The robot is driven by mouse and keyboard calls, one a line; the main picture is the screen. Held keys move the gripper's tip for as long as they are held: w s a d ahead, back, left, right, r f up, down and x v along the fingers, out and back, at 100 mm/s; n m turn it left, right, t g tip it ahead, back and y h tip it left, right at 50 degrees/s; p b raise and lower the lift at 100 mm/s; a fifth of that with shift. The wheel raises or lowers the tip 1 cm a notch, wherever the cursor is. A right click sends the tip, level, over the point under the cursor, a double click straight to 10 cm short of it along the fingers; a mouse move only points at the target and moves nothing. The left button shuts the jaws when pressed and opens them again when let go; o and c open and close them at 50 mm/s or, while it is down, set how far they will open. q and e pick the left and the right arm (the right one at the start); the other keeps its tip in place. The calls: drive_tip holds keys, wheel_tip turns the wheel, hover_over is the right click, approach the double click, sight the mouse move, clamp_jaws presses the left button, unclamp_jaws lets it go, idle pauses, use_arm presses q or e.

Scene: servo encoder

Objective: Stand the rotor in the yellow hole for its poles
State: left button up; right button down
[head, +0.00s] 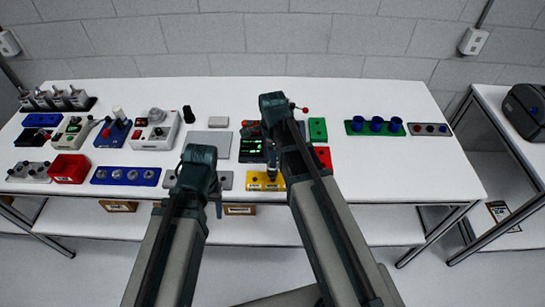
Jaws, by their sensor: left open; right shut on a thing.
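The yellow block (265,182) with dark holes lies near the front edge of the table, left of my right forearm. My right gripper (271,152) points down above it, partly hidden by its own arm. It is shut on a small dark and metallic piece, which looks like the rotor (272,172). The rotor's lower end is at or just above the yellow block; I cannot tell whether it is in a hole. My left gripper (217,207) is open and empty at the table's front edge, left of the yellow block.
A device with a lit green display (252,146) stands behind the yellow block. A red block (322,157) and a green block (317,128) lie right of my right arm.

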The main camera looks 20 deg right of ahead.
drive_tip(key=shift+f+b, duration=0.6)
drive_tip(key=shift+f, duration=0.15)
drive_tip(key=shift+f, duration=0.2)
drive_tip(key=shift+f+b, duration=0.65)
drive_tip(key=shift+b, duration=0.2)
drive_tip(key=shift+c, duration=1)
unclamp_jaws()
drive_tip(key=shift+r, duration=0.15)
wheel_tip(320, 180, up, 6)
drive_tip(key=p, duration=0.6)
drive_tip(key=shift+r+p, duration=0.15)
drive_tip(key=shift+p, duration=0.15)
